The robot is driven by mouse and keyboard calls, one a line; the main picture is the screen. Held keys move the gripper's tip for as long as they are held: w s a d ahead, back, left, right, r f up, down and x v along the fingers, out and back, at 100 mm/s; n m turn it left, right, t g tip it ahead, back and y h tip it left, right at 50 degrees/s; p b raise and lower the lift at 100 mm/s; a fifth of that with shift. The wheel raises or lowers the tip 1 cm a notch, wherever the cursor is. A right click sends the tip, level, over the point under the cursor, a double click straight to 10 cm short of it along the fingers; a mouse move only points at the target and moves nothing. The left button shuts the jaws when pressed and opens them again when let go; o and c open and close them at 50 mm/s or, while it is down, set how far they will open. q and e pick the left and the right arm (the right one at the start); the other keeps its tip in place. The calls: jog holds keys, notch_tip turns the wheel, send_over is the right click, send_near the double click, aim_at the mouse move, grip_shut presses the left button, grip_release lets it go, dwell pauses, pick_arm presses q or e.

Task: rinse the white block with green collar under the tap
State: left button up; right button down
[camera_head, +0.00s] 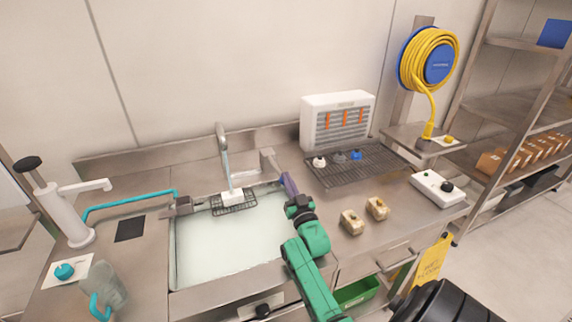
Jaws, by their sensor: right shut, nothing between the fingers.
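A small white block (232,196) sits on a little dark wire rack (246,204) at the back of the sink basin (215,250). It is below the metal tap (224,155). A green collar on it is too small to make out. I cannot tell whether water runs. My right gripper (268,160) is shut and empty, at the basin's back right, to the right of the block and apart from it. My left gripper is not in view.
A wire rack (365,170) at the right holds small white, grey and blue pieces before a white unit (338,122). Two beige blocks (352,222) lie on the right counter. A white pump dispenser (62,208) and a clear jug (105,290) stand at left.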

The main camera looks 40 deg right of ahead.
dwell(0.5)
notch_tip(320, 180, up, 20)
jog(key=b, duration=0.1)
jog(key=shift+f, duration=0.1)
dwell(0.6)
